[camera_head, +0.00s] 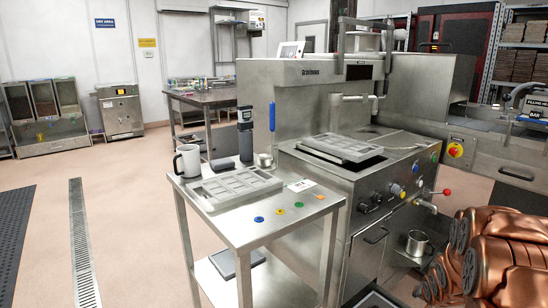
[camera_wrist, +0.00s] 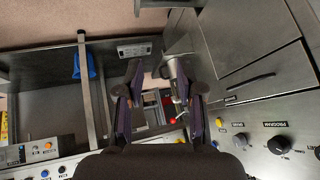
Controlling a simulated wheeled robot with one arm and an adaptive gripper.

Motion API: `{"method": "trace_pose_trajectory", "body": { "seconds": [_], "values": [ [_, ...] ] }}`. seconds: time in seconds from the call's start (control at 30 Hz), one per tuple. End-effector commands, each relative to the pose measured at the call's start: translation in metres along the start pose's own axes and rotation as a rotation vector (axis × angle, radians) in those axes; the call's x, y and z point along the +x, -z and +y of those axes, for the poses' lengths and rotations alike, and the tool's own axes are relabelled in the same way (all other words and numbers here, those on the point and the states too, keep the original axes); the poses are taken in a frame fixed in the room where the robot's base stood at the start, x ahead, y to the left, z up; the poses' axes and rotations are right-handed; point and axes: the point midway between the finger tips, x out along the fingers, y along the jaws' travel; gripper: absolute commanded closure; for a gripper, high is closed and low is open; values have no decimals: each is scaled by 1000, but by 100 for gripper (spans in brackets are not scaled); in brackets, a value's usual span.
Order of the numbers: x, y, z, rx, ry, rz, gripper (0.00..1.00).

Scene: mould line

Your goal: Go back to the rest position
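My gripper (camera_wrist: 160,82) shows in the wrist view with its two dark fingers apart. It is open, and I see nothing held between the fingers. Steel machine fronts and a red knob lie beyond the fingertips. In the head view, a copper-coloured part of my arm (camera_head: 510,262) fills the lower right corner, and the gripper itself cannot be made out there.
A steel side table (camera_head: 262,228) carries a mould tray (camera_head: 236,187), a white mug (camera_head: 188,161) and a small pot. Beside it stands the steel machine (camera_head: 350,220) with knobs and a tap. A metal pot (camera_head: 417,243) sits low by the machine. Open floor (camera_head: 130,215) lies left.

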Motion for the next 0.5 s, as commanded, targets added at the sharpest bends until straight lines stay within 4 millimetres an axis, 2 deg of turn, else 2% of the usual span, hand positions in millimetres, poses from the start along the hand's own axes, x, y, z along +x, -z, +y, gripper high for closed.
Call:
{"method": "trace_pose_trajectory", "body": {
  "seconds": [0.03,0.23,0.5],
  "values": [
    [-25,4,-8,-26,-15,-17,63],
    [-100,-6,-25,-125,-78,-106,63],
    [-204,-34,-44,-258,-126,-248,63]
  ]
}}
